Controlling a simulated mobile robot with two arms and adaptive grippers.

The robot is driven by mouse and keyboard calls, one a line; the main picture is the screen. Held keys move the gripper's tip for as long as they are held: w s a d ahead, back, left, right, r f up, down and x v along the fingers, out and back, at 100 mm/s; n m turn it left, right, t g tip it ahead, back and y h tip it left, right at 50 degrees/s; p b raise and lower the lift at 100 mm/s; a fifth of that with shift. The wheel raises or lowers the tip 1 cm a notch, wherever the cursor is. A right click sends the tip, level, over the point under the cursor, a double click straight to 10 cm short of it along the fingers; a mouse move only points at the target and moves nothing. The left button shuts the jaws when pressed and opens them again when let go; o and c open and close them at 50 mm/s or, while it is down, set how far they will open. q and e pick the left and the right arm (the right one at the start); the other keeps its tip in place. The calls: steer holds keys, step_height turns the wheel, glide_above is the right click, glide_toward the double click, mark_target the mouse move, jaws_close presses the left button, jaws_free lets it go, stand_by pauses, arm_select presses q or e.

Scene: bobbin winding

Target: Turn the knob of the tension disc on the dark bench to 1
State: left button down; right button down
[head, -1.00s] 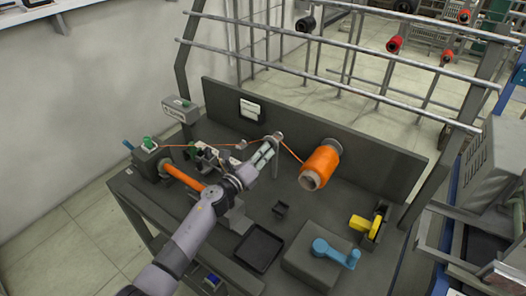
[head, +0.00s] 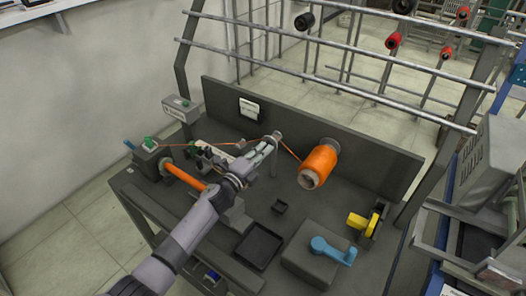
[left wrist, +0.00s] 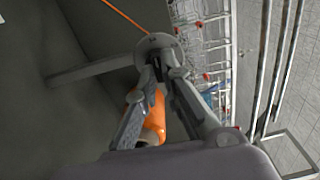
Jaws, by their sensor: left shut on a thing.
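The tension disc (head: 278,134) is a small grey round part on a post on the dark bench (head: 225,115), left of the large orange spool. An orange strand runs past it. My left gripper (head: 269,144) reaches it from the front left and is shut on its knob. In the left wrist view the grey disc (left wrist: 160,43) shows just beyond my fingertips (left wrist: 163,72). The fingers hide most of the knob, and I cannot read any scale mark. My right gripper is not in view.
The large orange spool (head: 320,162) stands right of the disc. An orange bobbin (head: 184,175) sits in the winder at left. A black tray (head: 257,247), a blue crank (head: 333,250) and a yellow tape roll (head: 360,222) are toward the front. The dark back panel (head: 365,160) rises behind.

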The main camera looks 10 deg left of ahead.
arm_select(q)
steer(key=shift+n, duration=0.3)
stand_by(0.4)
steer(key=c, duration=1.7)
jaws_free()
steer(key=v, duration=1.2)
steer(key=shift+f, duration=0.1)
steer(key=shift+a, duration=0.1)
